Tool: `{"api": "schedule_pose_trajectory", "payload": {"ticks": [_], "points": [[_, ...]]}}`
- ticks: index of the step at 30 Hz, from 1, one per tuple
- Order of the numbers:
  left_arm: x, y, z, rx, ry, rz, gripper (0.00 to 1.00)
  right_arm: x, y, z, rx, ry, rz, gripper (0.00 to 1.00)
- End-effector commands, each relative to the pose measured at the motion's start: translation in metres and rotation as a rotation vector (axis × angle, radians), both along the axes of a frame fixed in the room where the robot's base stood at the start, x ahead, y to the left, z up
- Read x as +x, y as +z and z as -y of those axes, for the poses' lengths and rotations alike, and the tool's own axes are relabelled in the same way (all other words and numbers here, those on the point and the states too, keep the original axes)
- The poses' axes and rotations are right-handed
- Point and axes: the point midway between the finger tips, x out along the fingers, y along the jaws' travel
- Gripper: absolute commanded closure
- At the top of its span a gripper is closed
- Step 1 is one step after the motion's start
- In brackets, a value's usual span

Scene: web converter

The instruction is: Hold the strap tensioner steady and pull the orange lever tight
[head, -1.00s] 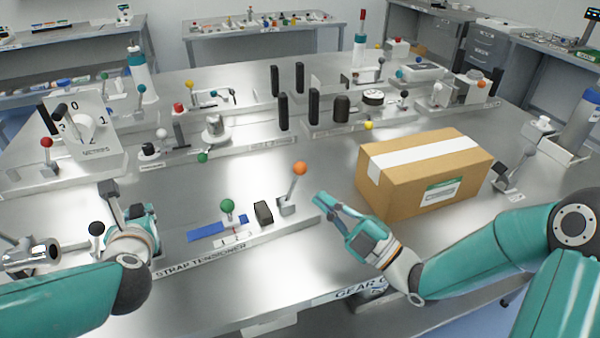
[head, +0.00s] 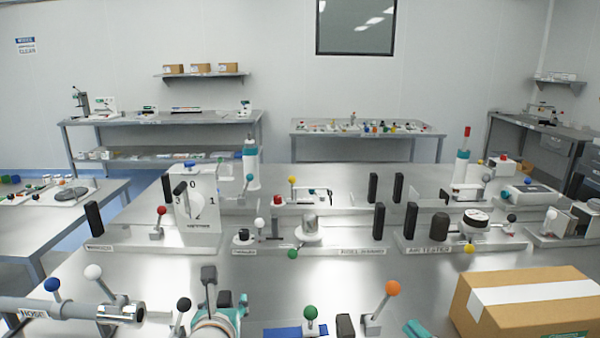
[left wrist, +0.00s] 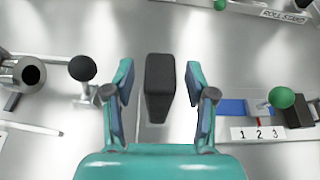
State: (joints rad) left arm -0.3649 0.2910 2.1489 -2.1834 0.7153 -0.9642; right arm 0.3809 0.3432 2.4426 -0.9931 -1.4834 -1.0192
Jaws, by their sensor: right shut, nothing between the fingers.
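The strap tensioner's orange-knobbed lever (head: 392,289) stands upright at the bottom of the head view, leaning slightly right. Left of it are a small black block (head: 345,325), a green knob (head: 310,312) and the blue strap (head: 283,332); the strap also shows in the left wrist view (left wrist: 232,107). My left gripper (head: 222,300) is open around a dark upright handle (left wrist: 160,85), with a gap on each side in the left wrist view. My right gripper (head: 415,328) shows only as a teal piece at the bottom edge, shut and empty, right of the lever.
A cardboard box (head: 530,302) stands right of the lever. A black-knobbed lever (left wrist: 83,70) and a metal nozzle (head: 120,313) are left of my left gripper. Several fixtures with knobs and black posts (head: 410,220) line the bench behind. Bare metal lies between.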

Motion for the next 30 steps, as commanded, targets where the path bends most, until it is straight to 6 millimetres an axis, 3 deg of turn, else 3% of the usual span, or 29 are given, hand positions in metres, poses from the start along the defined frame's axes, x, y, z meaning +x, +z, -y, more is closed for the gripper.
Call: {"api": "schedule_pose_trajectory", "payload": {"ticks": [11,24,30], "points": [[-0.007,0.007,0.001,0.0,-0.001,0.008,0.44,0.0,0.0,0.0,0.0,0.0,0.0,1.0],[-0.081,0.037,0.009,-0.001,-0.002,0.008,0.44,0.0,0.0,0.0,0.0,0.0,0.0,1.0],[-0.104,0.046,0.011,0.0,-0.001,0.006,0.44,0.0,0.0,0.0,0.0,0.0,0.0,1.0]]}}
